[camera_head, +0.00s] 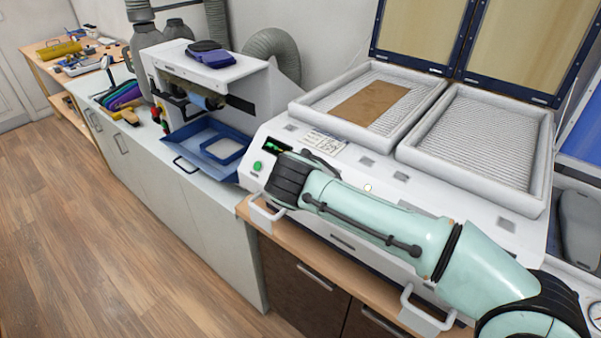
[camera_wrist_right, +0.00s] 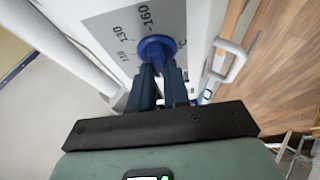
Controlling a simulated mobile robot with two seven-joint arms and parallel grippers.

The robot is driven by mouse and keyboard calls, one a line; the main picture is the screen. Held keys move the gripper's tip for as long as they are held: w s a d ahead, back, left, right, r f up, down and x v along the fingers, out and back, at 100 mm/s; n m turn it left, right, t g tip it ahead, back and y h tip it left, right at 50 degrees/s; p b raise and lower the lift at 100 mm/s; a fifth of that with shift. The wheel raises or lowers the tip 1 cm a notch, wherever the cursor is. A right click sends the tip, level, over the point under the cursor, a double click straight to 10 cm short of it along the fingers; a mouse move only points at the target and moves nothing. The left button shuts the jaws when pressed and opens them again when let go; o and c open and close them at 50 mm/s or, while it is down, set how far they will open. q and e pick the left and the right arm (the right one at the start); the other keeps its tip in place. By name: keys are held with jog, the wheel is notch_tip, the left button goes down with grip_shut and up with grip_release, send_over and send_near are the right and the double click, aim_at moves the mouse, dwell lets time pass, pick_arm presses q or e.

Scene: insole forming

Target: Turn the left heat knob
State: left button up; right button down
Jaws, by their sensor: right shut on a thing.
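In the right wrist view a round blue knob (camera_wrist_right: 157,48) sits on a grey dial plate (camera_wrist_right: 117,42) with printed numbers such as 130 and 160. The two blue fingers of my right gripper (camera_wrist_right: 158,72) are closed on the knob. In the head view my right arm reaches from the right across the front of the white forming machine (camera_head: 375,180), and its dark wrist hides the knob and the fingers. I cannot tell from the head view which knob it is. My left gripper is not in view.
Two white-framed trays top the machine, the left one (camera_head: 305,112) holding a brown sheet (camera_head: 371,103). A green button (camera_head: 257,166) is left of my wrist. White handles (camera_head: 265,213) stick out in front. A blue tray (camera_head: 203,147) lies further left.

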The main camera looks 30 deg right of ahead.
dwell(0.6)
jog(key=c, duration=1.1)
grip_release()
jog(key=v, duration=1.3)
jog(key=shift+r+p, duration=0.3)
